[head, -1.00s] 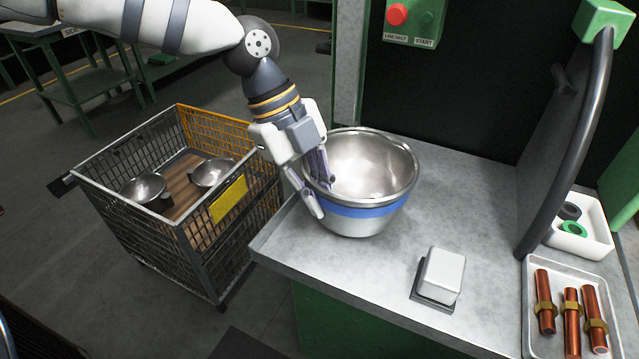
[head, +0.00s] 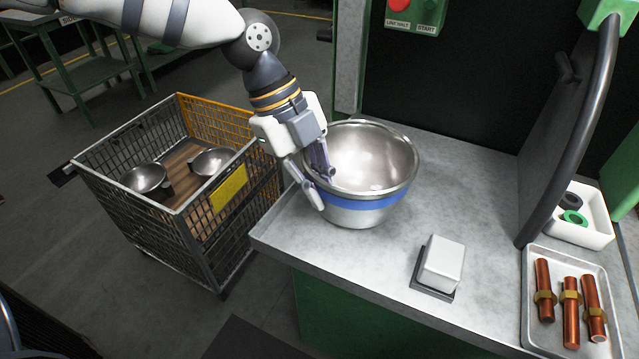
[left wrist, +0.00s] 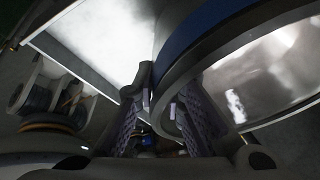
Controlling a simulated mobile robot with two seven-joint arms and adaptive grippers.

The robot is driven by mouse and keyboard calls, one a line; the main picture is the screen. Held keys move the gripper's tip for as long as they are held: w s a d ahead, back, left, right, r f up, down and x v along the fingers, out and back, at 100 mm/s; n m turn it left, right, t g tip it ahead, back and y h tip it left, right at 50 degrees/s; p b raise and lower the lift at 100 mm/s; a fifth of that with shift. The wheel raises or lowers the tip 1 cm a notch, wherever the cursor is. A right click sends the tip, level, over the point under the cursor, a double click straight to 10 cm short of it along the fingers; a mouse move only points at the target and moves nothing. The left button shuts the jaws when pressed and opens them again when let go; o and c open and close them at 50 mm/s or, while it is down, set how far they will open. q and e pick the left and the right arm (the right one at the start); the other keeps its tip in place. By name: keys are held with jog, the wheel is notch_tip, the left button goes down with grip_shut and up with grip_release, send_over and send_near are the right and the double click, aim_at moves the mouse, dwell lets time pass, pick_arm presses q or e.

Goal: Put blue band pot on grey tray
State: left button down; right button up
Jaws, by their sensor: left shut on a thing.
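The blue band pot (head: 365,185) is a wide, shiny metal bowl with a blue stripe, upright near the left end of the grey worktop. My left gripper (head: 318,190) is shut on its left rim, with one finger inside and one outside. In the left wrist view the pot (left wrist: 275,75) fills the right side, its rim between my left gripper's fingers (left wrist: 165,120). A slight lift of the pot cannot be told. A shallow pale grey tray (head: 532,335) lies at the right of the worktop, holding copper tubes. My right gripper is out of view.
A white block on a dark base (head: 440,265) stands between pot and tray. A white bin (head: 590,235) with rings and a dark upright panel (head: 565,130) stand at the right. A wire cart (head: 175,230) with two metal pans is left of the worktop.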

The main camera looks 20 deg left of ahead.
pick_arm(q)
jog(key=shift+f, duration=0.1)
jog(key=c, duration=1.6)
grip_release()
jog(key=shift+f, duration=0.1)
jog(key=v, duration=1.2)
jog(key=shift+s, duration=0.1)
